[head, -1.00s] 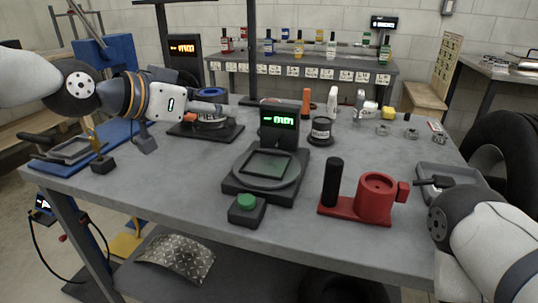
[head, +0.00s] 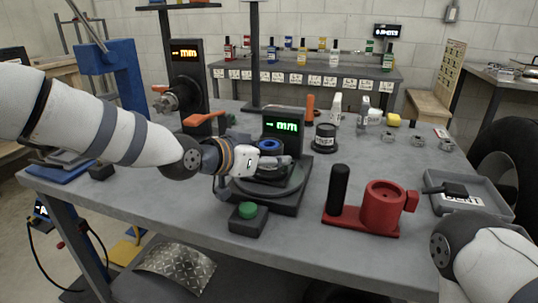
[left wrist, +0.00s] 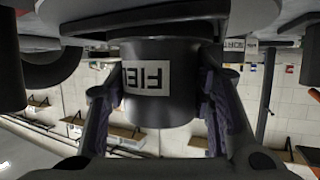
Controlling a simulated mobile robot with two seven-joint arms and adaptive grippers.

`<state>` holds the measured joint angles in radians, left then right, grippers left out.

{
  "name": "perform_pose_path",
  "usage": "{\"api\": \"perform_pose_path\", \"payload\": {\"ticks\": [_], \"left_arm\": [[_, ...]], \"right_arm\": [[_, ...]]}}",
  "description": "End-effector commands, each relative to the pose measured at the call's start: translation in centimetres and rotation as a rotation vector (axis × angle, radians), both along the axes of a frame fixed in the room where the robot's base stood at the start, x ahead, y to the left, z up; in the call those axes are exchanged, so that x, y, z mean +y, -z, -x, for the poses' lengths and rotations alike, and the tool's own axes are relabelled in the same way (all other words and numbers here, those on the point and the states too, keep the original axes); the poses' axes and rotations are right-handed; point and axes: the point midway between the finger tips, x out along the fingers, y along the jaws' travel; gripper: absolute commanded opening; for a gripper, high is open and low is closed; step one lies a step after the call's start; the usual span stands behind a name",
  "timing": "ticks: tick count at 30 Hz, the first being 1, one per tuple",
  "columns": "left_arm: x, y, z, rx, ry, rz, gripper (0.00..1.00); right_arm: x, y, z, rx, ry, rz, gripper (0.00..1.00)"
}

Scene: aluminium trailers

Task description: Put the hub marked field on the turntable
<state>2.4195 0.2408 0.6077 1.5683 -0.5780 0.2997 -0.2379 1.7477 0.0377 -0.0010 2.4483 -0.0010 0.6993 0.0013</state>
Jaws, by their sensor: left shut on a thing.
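The hub marked field (left wrist: 160,80) is a dark cylinder with a white label reading "FIE" and part of another letter in the left wrist view. In the head view its blue-ringed top (head: 269,146) shows. My left gripper (head: 268,163) is shut on it, with a finger on each side in the left wrist view. The hub is upright over the round grey turntable (head: 296,185) on its dark base; I cannot tell whether it touches. The gripper hides part of the turntable. My right arm is at the lower right, its gripper out of view.
A green-lit display (head: 284,126) stands just behind the turntable, and a green button box (head: 248,217) in front.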

Motion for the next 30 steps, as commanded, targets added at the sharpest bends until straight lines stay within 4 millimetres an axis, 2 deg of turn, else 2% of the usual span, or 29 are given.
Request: {"api": "perform_pose_path", "payload": {"ticks": [3,8,9,11,19,22,26,30], "left_arm": [[0.0,-0.5,-0.1,-0.008,-0.001,0.002,0.00],[0.0,-0.1,-0.1,-0.006,0.000,0.002,0.00],[0.0,0.1,0.0,-0.002,0.001,-0.001,0.57],[0.0,0.1,0.0,-0.002,0.001,-0.001,0.68],[0.0,0.1,0.0,-0.001,0.000,0.000,0.68],[0.1,-0.5,0.1,-0.004,0.000,0.000,0.68],[1.5,-1.7,1.7,-0.008,-0.001,0.000,0.68],[3.7,-3.4,4.3,-0.014,-0.001,0.001,0.68]], "right_arm": [[0.0,-0.1,-0.1,-0.002,0.000,0.000,0.18],[0.0,0.0,0.0,0.000,0.000,0.000,0.18],[0.0,0.0,0.0,0.000,0.000,0.000,0.18],[0.0,0.0,0.0,0.000,0.000,0.000,0.18],[0.0,0.0,0.0,0.000,0.000,0.000,0.18],[0.0,-0.1,-0.1,-0.004,0.000,0.000,0.18],[0.0,-0.8,-0.8,-0.027,0.000,0.000,0.18],[0.0,-1.7,-1.7,-0.060,0.001,-0.001,0.18]]}}
